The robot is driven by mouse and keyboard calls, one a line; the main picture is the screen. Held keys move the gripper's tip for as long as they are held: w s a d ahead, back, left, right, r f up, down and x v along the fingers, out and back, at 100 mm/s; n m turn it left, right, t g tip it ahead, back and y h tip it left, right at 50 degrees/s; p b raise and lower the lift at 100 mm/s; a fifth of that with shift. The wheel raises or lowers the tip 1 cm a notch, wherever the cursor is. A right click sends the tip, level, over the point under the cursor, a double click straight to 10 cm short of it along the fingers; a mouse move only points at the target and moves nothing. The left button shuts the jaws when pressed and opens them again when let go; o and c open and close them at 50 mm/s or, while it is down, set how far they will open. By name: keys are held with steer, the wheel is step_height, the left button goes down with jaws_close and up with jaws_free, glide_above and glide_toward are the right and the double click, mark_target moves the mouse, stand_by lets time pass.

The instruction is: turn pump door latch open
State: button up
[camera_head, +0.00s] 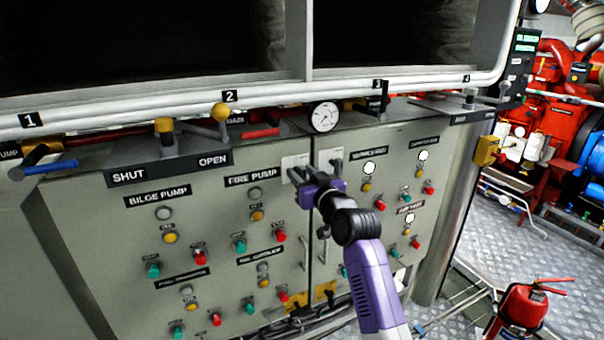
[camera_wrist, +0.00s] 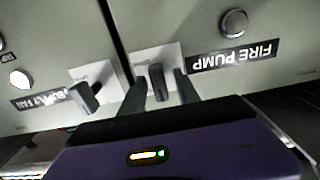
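The fire pump door's latch is a dark grey upright handle (camera_wrist: 157,82) on a white plate (camera_head: 293,162), at the upper edge of the left cabinet door beside the door seam. My gripper (camera_head: 304,178) is in front of it. In the wrist view, which is upside down, my gripper's two fingers (camera_wrist: 158,92) are spread on either side of the latch, with small gaps showing. Whether the fingertips touch the plate cannot be told. In the head view, my gripper partly hides the latch. A second, similar latch (camera_wrist: 85,97) sits on the neighbouring door, outside the fingers.
A round gauge (camera_head: 323,117) and a rail with levers (camera_head: 220,113) stick out above the doors. Buttons and lamps cover both doors. A long door handle (camera_head: 304,246) stands below. A fire extinguisher (camera_head: 524,305) stands at the lower right on open floor.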

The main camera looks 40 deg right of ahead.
steer(key=shift+c, duration=0.5)
jaws_close()
steer(key=shift+m, duration=0.4)
steer(key=m+p, duration=0.1)
steer(key=m, duration=0.2)
steer(key=shift+d+m+p, duration=0.1)
steer(key=shift+m+p, duration=0.25)
steer(key=shift+m, duration=0.05)
steer(key=m+p, duration=0.2)
steer(key=m, duration=0.2)
steer(key=shift+m, duration=0.3)
steer(key=m+p, duration=0.2)
steer(key=m, duration=0.3)
steer(key=shift+d+p, duration=0.1)
steer(key=shift+p, duration=0.25)
steer(key=shift+f+m+p, duration=0.2)
steer(key=shift+m+p, duration=0.7)
steer(key=shift+m, duration=1)
